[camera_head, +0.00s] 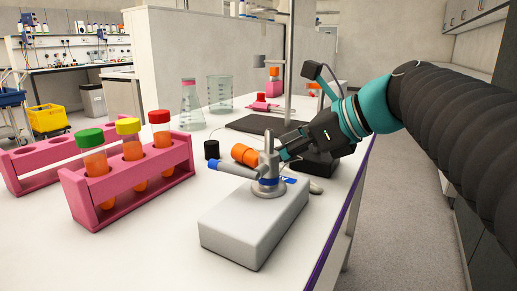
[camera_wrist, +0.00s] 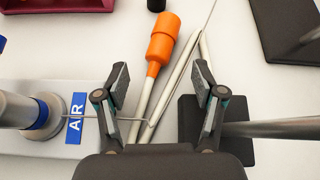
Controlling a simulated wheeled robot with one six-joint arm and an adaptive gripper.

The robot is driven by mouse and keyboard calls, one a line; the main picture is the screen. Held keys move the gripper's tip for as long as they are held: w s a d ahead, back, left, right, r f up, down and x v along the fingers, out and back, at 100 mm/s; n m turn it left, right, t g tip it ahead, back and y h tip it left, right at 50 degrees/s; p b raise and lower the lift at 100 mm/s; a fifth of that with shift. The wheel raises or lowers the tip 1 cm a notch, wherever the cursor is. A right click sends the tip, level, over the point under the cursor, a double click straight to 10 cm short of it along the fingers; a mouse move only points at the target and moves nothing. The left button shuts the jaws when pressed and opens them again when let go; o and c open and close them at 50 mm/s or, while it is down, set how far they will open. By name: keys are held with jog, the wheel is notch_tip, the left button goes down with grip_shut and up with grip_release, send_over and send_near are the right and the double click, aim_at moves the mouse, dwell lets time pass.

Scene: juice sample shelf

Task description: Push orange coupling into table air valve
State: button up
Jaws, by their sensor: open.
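The orange coupling (camera_head: 243,154) lies on the white table behind the air valve. In the wrist view the coupling (camera_wrist: 161,44) lies ahead of my fingertips, with a pale hose running from it back between the fingers. The table air valve (camera_head: 267,172) is a metal fitting with a blue-tipped side outlet on a grey block (camera_head: 245,229). The valve (camera_wrist: 25,112) also shows at the left of the wrist view, beside a blue AIR label. My gripper (camera_head: 284,150) is just behind the valve, partly hidden by it. In the wrist view my gripper (camera_wrist: 161,82) is open, its fingers on either side of the hose.
A pink rack (camera_head: 125,190) with capped orange sample tubes stands at the left. A black cap (camera_head: 211,149) sits beside the coupling. A dark stand base (camera_head: 262,124) with a metal post, a flask (camera_head: 190,105) and a beaker (camera_head: 220,92) are behind. The table's edge is right.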

aim_at(249, 157)
jog(key=shift+x, duration=2.8)
grip_shut()
